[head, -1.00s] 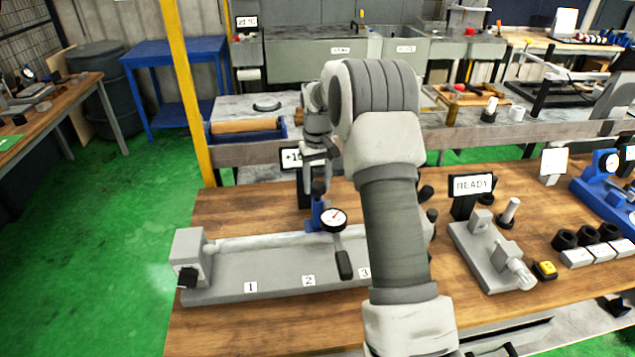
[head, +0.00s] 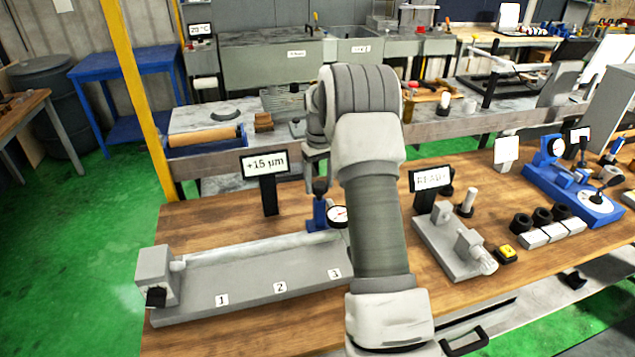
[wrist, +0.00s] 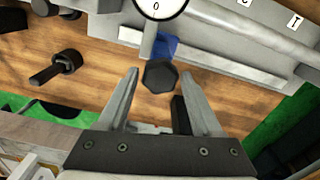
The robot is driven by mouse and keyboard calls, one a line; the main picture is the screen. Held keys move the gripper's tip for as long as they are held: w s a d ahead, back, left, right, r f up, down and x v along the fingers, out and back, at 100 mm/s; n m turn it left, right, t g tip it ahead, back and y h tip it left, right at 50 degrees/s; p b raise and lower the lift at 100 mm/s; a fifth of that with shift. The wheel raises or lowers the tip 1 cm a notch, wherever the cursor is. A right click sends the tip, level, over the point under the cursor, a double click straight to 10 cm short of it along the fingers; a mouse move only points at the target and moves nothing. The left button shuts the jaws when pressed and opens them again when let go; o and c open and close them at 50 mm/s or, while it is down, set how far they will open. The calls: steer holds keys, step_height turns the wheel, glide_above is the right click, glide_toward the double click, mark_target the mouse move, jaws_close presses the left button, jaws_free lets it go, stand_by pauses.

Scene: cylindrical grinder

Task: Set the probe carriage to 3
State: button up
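The probe carriage (head: 319,213) is a blue block with a black knob on top and a round white dial (head: 338,216). It sits on the rail behind a long grey bed (head: 245,272) labelled 1, 2 and 3. In the head view it stands between 2 and 3, nearer the 3 label (head: 335,274); my arm covers the bed's right part. In the wrist view the black knob (wrist: 160,77) lies between the tips of my open gripper (wrist: 160,73), with a gap on both sides.
A display (head: 265,164) reading +15 µm stands behind the bed. To the right are a READY sign (head: 431,179), a grey fixture (head: 455,245), a yellow button (head: 505,254) and a blue gauge stand (head: 570,190). Bare wood lies behind the bed at left.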

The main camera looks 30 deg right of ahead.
steer(key=shift+o, duration=0.9)
step_height(320, 180, up, 17)
steer(key=shift+r, duration=0.2)
